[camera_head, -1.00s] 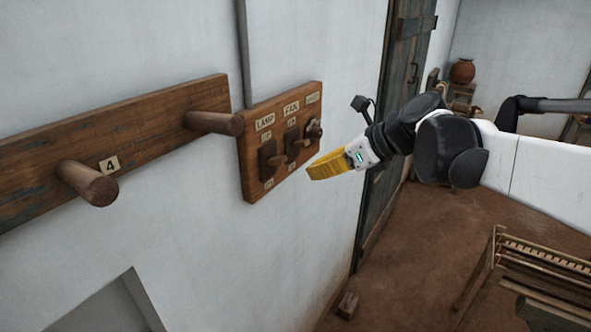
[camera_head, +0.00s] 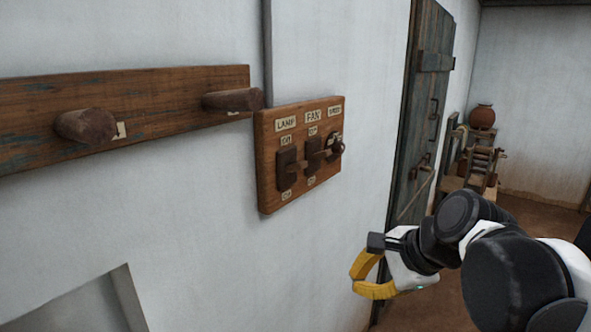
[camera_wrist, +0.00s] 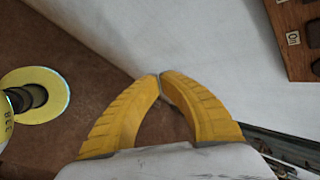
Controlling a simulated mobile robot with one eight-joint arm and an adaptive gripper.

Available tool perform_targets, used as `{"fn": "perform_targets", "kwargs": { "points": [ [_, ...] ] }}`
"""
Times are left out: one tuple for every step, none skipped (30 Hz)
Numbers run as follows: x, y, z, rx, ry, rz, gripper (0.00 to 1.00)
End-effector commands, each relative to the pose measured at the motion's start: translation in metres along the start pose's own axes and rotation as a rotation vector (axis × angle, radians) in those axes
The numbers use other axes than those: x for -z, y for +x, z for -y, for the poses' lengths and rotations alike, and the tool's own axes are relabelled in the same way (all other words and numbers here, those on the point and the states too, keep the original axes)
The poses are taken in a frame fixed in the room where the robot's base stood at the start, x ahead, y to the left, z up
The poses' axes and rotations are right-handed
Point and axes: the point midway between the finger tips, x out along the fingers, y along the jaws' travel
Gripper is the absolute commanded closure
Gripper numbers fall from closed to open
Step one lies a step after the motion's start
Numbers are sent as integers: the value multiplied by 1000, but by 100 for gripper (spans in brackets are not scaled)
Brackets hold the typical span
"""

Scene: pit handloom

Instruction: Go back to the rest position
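My gripper (camera_head: 353,282) has yellow fingers and is low in the head view, below and to the right of the wall switch board, clear of it. In the wrist view the fingertips (camera_wrist: 160,75) meet and nothing shows between them. The wooden switch board (camera_head: 272,185) carries labels reading LAMP, FAN and a third that is hard to read. Dark levers stick out from it. Part of the board (camera_wrist: 287,22) also shows at the upper right of the wrist view.
A wooden peg rail (camera_head: 165,90) with two thick pegs runs along the white wall at left. A weathered door (camera_head: 430,100) stands behind my arm. A clay pot (camera_head: 482,117) and wooden items are at the far right. Brown floor shows beneath my gripper.

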Motion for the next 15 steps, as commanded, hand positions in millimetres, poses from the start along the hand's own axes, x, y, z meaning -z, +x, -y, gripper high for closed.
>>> {"fn": "perform_targets", "kwargs": {
  "points": [
    [11, 28, -41, -12, -138, -37, 100],
    [16, 36, -58, -20, -231, -63, 100],
    [24, 47, -81, -35, -357, -96, 100],
    [29, 55, -98, -48, -452, -119, 100],
    [35, 63, -115, -62, -546, -142, 100],
    [42, 74, -136, -83, -670, -171, 100],
    [48, 81, -152, -101, -760, -191, 100],
    [54, 88, -166, -119, -847, -210, 100],
    [61, 97, -183, -142, -955, -233, 100],
    [66, 102, -195, -161, -1030, -248, 100],
    [70, 108, -206, -179, -1100, -261, 100],
    [75, 114, -218, -201, -1183, -277, 100],
    [79, 117, -225, -215, -1238, -286, 100],
    [82, 120, -232, -230, -1285, -295, 100],
    [85, 123, -238, -246, -1337, -303, 100]
  ]
}}
